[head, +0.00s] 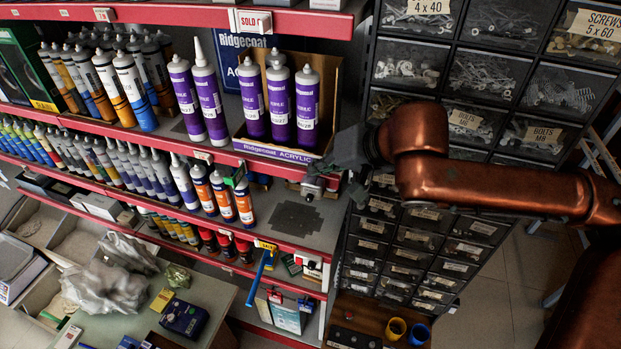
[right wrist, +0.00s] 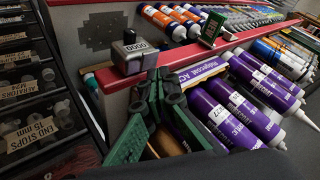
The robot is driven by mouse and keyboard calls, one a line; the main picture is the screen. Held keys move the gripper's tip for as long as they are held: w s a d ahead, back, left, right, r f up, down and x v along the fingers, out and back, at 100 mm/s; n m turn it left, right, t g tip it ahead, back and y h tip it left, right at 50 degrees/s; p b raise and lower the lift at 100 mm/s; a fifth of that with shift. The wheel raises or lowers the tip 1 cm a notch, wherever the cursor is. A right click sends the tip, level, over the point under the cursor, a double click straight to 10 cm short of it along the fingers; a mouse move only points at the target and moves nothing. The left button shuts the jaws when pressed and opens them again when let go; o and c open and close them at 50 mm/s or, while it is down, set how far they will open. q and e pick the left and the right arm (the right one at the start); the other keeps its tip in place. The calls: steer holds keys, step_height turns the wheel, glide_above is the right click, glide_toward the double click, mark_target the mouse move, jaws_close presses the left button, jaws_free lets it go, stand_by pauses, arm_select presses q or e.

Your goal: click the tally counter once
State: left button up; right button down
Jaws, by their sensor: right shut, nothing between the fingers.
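The tally counter (right wrist: 133,55) is a small dark and silver box with a white-digit display reading 0000 in the right wrist view. It sits at the end of a red-edged shelf, and a round knob shows on it. In the head view the counter (head: 311,189) is partly hidden under my right gripper. My right gripper (head: 318,171) is shut and empty, close above the counter. In the right wrist view the green fingers of my right gripper (right wrist: 158,80) are beside the counter. I cannot tell whether they touch it. My left gripper is not in view.
Purple sealant tubes in an open carton (head: 283,152) stand on the shelf above, close to my right gripper. Orange-white tubes (head: 222,195) stand left of the counter. A drawer cabinet (head: 405,240) is to the right. A bare dark perforated mat (head: 296,218) lies on the counter's shelf.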

steer(key=shift+f, duration=0.1)
stand_by(0.4)
steer(key=shift+f, duration=0.65)
stand_by(0.4)
steer(key=shift+r, duration=0.1)
steer(key=shift+r+p, duration=0.6)
steer(key=shift+r, duration=0.05)
step_height(320, 180, up, 6)
steer(key=p, duration=0.6)
stand_by(0.3)
